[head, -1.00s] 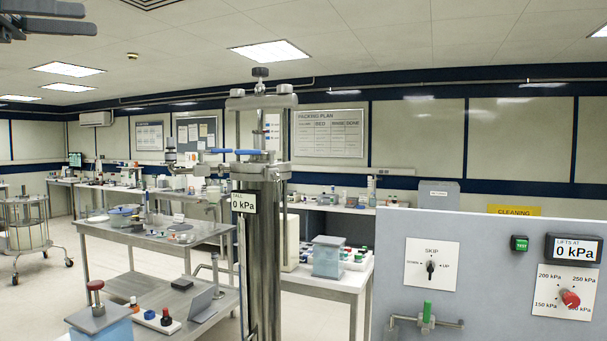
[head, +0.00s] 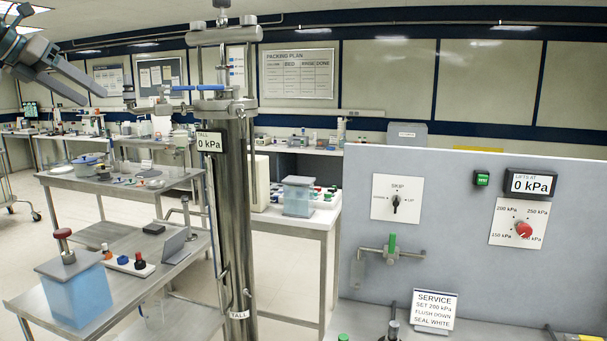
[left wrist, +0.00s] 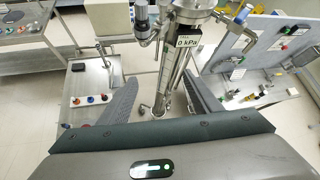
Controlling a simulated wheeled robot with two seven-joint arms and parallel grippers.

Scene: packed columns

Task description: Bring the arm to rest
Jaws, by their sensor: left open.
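My left gripper (head: 92,97) is at the upper left of the head view, with its arm coming in from the left edge. Its two fingers are apart and nothing is between them. In the left wrist view its grey fingers (left wrist: 155,100) spread wide, with the steel column seen beyond the gap. My right gripper does not show in either view.
The tall steel column (head: 235,220) stands mid-view, its tag reading 0 kPa. A grey panel (head: 450,240) with a skip switch (head: 396,203) and red knob (head: 524,230) is at the right. Steel benches (head: 130,262) stand left, with a blue container (head: 75,290).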

